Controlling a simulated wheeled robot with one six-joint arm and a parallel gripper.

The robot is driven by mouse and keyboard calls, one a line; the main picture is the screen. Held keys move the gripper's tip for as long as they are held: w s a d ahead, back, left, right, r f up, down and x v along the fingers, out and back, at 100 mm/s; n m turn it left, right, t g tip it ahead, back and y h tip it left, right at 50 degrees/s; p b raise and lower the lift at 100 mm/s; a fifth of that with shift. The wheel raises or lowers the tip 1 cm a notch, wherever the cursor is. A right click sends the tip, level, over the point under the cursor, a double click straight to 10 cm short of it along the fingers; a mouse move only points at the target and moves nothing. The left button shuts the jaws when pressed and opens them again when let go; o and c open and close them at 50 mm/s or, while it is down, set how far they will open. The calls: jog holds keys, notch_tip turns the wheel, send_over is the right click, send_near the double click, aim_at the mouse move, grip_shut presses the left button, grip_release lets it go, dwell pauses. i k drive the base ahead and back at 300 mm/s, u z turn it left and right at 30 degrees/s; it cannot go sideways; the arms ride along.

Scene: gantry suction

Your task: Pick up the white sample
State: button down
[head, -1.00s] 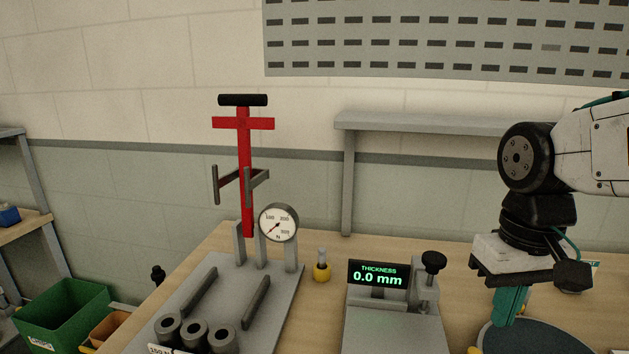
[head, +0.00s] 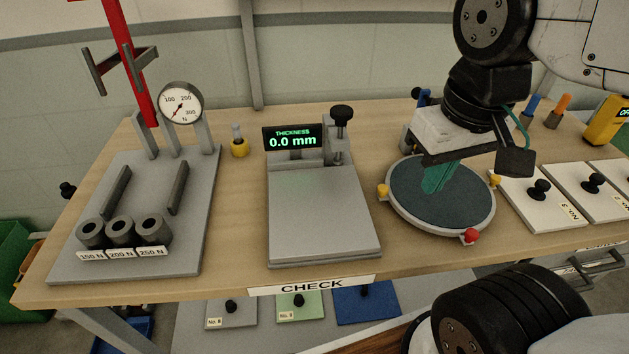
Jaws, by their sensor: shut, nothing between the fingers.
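A white plate (head: 541,213) with a black knob and a "No. 3" label lies on the bench at the right. A second pale plate (head: 590,200) with a black knob lies beside it, and part of a third (head: 618,170) shows at the right edge. My gripper (head: 433,190) has its teal fingers pointing down over the dark round disc (head: 420,212), left of these plates. The fingers are together with nothing between them. I cannot tell whether the tips touch the disc.
The thickness gauge (head: 318,215) reads 0.0 mm at the middle. A force press (head: 140,230) with weights stands left. A lower shelf holds a grey plate (head: 231,313), a green plate (head: 301,305) and a blue plate (head: 369,308). Bare bench (head: 245,190) shows between press and gauge.

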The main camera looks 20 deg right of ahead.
aim_at(543, 207)
jog(key=z, duration=0.55)
jog(key=k, duration=1.25)
jog(key=z, duration=1.25)
jog(key=i, duration=1.45)
jog(key=u, duration=0.4)
